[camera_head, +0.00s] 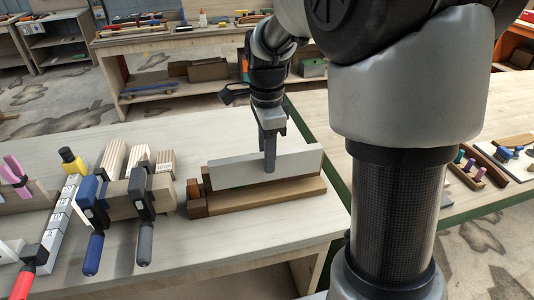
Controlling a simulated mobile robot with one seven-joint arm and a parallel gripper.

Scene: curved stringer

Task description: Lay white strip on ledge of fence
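The white strip (232,173) is a long flat board standing on its long edge, at the middle of the head view. My gripper (269,160) points down over the strip's middle and is shut on it; one finger shows in front of the strip, and the other is hidden behind it. The fence (204,179) is a brown wooden piece mostly hidden behind the strip. Its lighter brown ledge (265,195) runs along the front, just below the strip. I cannot tell whether the strip's lower edge touches the ledge.
Small reddish blocks (196,207) sit at the fence's left end. Clamps with blue and grey handles (93,253) grip a wood block further left. Striped wood blocks (139,157) stand behind them. The pale bench top (210,250) is clear in front of the fence.

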